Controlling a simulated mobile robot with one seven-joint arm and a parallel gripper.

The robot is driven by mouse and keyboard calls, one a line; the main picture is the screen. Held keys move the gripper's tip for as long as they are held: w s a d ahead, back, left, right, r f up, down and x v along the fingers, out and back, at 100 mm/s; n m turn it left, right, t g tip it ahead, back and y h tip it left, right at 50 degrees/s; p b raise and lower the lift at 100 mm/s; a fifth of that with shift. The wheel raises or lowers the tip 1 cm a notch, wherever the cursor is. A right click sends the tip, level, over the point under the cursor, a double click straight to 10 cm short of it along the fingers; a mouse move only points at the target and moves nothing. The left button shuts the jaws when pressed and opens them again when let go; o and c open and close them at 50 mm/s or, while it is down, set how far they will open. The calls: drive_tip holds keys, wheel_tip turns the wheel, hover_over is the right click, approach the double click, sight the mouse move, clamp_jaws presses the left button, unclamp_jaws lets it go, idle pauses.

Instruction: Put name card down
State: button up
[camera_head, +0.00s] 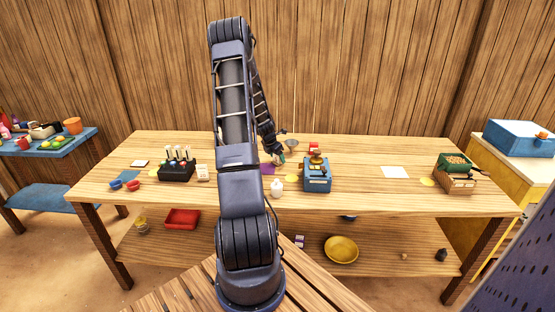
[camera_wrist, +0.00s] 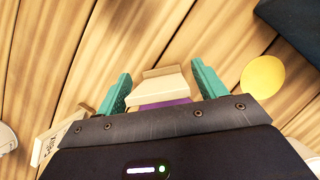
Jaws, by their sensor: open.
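A cream folded card (camera_wrist: 165,90), which looks like the name card, stands between the teal fingers of my gripper (camera_wrist: 160,92) in the wrist view. Gaps show on both sides of it, so the gripper is open around it and not clamped. A purple patch (camera_wrist: 165,103) shows just below the card. In the head view my gripper (camera_head: 279,159) is low over the middle of the table, by the purple mat (camera_head: 267,170). The card cannot be made out there.
A blue balance box (camera_head: 317,179) and a yellow disc (camera_head: 291,178) are to the right. A white bottle (camera_head: 277,187) stands in front. A black rack (camera_head: 177,171) and a printed card (camera_head: 203,173) are to the left. The wooden table (camera_head: 360,190) has free room at right.

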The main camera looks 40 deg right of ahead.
drive_tip(key=a+r+m+t, duration=0.1)
drive_tip(key=a+r+m, duration=0.2)
drive_tip(key=a+r, duration=0.75)
drive_tip(key=a+r+m+t, duration=0.1)
drive_tip(key=a+r+m, duration=0.1)
drive_tip(key=a+r, duration=0.85)
drive_tip(key=s+a+r+m+y, duration=0.1)
drive_tip(key=s+a+r+m, duration=0.3)
drive_tip(key=a+r, duration=0.7)
drive_tip(key=s+a+r+m+t+y, duration=0.1)
drive_tip(key=s+a+m, duration=0.3)
drive_tip(key=s+a, duration=0.5)
drive_tip(key=s+a+r+m+t+y, duration=0.1)
drive_tip(key=s+a+r+m, duration=0.3)
drive_tip(key=s+a, duration=0.6)
drive_tip(key=shift+s+a+r+m+t+y, duration=0.25)
drive_tip(key=shift+a+m+y, duration=0.25)
drive_tip(key=shift+a+y, duration=0.25)
drive_tip(key=shift+o, duration=0.3)
